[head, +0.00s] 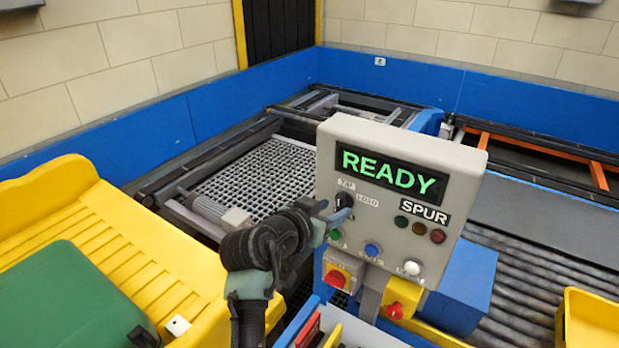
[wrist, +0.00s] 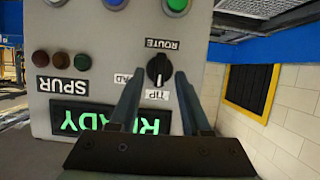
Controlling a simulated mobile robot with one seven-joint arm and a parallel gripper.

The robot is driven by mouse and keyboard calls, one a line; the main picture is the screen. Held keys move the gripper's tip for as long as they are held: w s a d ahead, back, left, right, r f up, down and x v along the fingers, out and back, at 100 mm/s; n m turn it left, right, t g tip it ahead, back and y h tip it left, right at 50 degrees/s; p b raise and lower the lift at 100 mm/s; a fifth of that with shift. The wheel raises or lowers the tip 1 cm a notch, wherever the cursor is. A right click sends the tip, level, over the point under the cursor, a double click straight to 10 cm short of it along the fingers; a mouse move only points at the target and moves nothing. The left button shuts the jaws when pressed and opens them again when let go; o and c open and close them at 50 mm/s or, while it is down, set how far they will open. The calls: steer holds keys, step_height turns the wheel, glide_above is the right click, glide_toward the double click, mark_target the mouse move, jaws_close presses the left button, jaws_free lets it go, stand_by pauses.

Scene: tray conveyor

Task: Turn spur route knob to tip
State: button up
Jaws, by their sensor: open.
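The route knob (wrist: 159,69) is a small black round knob on the grey control panel (wrist: 205,40), shown upside down in the wrist view. Its pale mark appears to point toward the TIP label (wrist: 157,95). The LOAD label (wrist: 124,78) is partly hidden by a finger. My gripper (wrist: 160,74) is open, with its two fingers on either side of the knob in the picture. A gap shows on both sides of the knob. In the head view my gripper (head: 338,212) is at the panel's left side, just by the knob (head: 344,200).
The panel display (head: 390,172) reads READY in green, above a SPUR label and indicator lamps. Green, blue and white buttons sit below the knob. A red-and-yellow switch (head: 337,278) is under them. A yellow tipper (head: 130,270) with a green bin stands at left.

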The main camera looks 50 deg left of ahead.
steer(key=b+v, duration=0.3)
steer(key=v, duration=0.8)
steer(key=shift+s+f, duration=0.1)
steer(key=w+d+r+m+t+b, duration=0.1)
steer(key=w+d+r+t, duration=0.3)
steer(key=d+r, duration=0.55)
steer(key=w+d+r+m+t, duration=0.1)
steer(key=w+d+r+t, duration=0.25)
steer(key=d+r, duration=0.55)
steer(key=s+d+r+t+h, duration=0.3)
steer(key=s+d+r+t, duration=0.4)
steer(key=d+r, duration=0.7)
steer(key=shift+s+d+r+m+b, duration=0.15)
steer(key=shift+s+r+m+b, duration=0.25)
steer(key=shift+s+r, duration=0.55)
